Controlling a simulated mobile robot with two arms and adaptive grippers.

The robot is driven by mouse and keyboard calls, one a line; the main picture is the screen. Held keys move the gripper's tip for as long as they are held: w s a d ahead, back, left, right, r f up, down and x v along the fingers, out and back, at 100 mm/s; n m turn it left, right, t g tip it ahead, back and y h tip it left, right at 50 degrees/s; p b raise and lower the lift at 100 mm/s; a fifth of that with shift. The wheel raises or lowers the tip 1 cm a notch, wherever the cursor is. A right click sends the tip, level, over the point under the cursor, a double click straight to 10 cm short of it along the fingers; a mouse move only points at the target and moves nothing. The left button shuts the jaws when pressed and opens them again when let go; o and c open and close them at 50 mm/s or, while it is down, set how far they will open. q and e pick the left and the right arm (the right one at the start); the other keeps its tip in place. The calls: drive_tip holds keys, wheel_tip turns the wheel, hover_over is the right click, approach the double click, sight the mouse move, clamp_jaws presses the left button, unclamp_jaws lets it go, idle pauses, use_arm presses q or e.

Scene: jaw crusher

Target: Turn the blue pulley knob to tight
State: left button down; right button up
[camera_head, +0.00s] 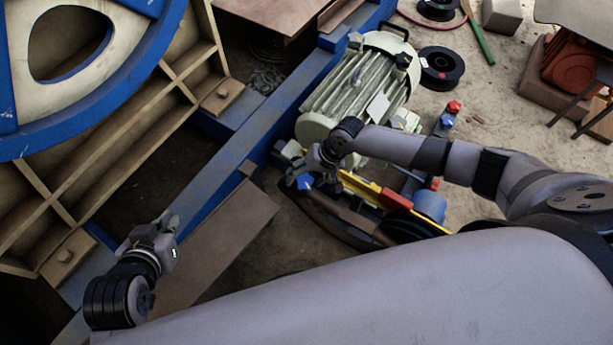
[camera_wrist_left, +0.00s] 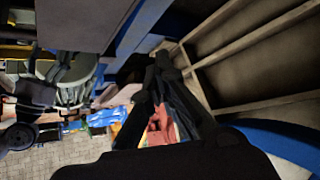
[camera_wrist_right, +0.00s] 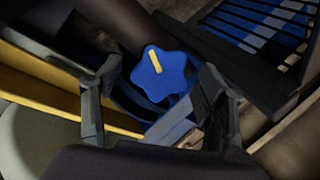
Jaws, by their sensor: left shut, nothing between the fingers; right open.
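The blue pulley knob (camera_wrist_right: 158,72) shows in the right wrist view, star-shaped with a yellow pointer mark slanting to the upper left. It also shows small in the head view (camera_head: 305,182), at the end of the yellow guard near the motor. My right gripper (camera_head: 308,168) is open; in the right wrist view its fingers (camera_wrist_right: 157,88) stand on either side of the knob, apart from it as far as I can see. My left gripper (camera_head: 166,226) is shut and empty over the blue beam at lower left. Its closed fingers show in the left wrist view (camera_wrist_left: 160,65).
A ribbed motor (camera_head: 357,88) stands behind my right gripper. A yellow guard (camera_head: 362,187) runs beside it. The large blue-rimmed wheel (camera_head: 95,95) fills the upper left. A black spool (camera_head: 441,66) lies on open floor at the upper right.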

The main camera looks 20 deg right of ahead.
drive_tip(key=shift+c, duration=0.5)
drive_tip(key=c, duration=1)
use_arm(q)
drive_tip(key=s+a+f+g, duration=0.1)
drive_tip(key=s, duration=0.2)
drive_tip(key=s+a+f+g+y+p, duration=0.1)
drive_tip(key=s+g, duration=0.1)
drive_tip(key=s, duration=0.1)
drive_tip(key=s+a+f+g+p, duration=0.1)
drive_tip(key=s+g, duration=0.1)
drive_tip(key=s, duration=0.1)
drive_tip(key=shift+s+f, duration=0.25)
use_arm(e)
drive_tip(key=shift+m, duration=0.7)
drive_tip(key=shift+c, duration=0.2)
drive_tip(key=shift+d, duration=0.1)
drive_tip(key=o, duration=1.1)
drive_tip(key=shift+o, duration=0.2)
drive_tip(key=v, duration=1.2)
drive_tip(key=shift+d, duration=0.15)
